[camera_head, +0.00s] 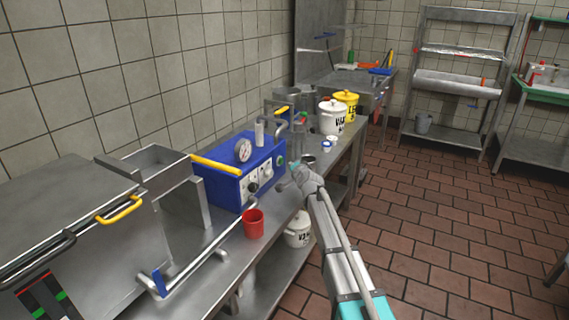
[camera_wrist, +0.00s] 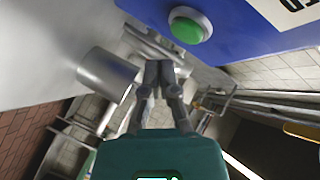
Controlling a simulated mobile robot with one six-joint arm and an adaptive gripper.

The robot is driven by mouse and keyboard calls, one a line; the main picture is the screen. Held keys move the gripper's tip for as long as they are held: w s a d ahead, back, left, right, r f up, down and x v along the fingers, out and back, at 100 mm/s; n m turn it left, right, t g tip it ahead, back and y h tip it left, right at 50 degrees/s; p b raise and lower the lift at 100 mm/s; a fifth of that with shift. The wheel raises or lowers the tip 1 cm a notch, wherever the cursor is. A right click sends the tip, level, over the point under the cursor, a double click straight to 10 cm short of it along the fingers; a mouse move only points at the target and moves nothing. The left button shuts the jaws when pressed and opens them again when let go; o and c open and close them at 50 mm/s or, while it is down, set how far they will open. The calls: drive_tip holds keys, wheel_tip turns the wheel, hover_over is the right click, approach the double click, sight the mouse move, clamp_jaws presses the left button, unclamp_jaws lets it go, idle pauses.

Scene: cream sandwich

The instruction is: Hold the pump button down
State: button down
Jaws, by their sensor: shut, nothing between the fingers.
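In the wrist view the green button (camera_wrist: 187,28), in a grey ring, is at the top on the blue panel (camera_wrist: 235,25). My gripper (camera_head: 294,168) is close in front of the box's right end. In the wrist view my gripper (camera_wrist: 159,66) has its fingertips together and empty. They show below the button in the picture, apart from it.
A metal cup (camera_wrist: 107,76) is beside my fingers; it also shows in the head view (camera_head: 308,160). A red cup (camera_head: 253,224) stands at the counter's front edge. White and yellow lidded buckets (camera_head: 332,118) stand further back. The tiled floor at right is clear.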

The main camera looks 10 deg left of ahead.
sight(282, 149)
drive_tip(key=shift+w+a, duration=0.3)
drive_tip(key=shift+a, duration=0.4)
drive_tip(key=shift+w+a, duration=0.15)
drive_tip(key=shift+a, duration=0.05)
idle(1.0)
drive_tip(key=shift+w+a, duration=0.15)
drive_tip(key=shift+a, duration=0.05)
drive_tip(key=shift+w+a, duration=0.15)
drive_tip(key=shift+a, duration=0.3)
idle(1.2)
drive_tip(key=shift+r, duration=0.1)
wheel_tip(282, 149, up, 5)
drive_tip(key=p, duration=0.5)
drive_tip(key=shift+w, duration=0.15)
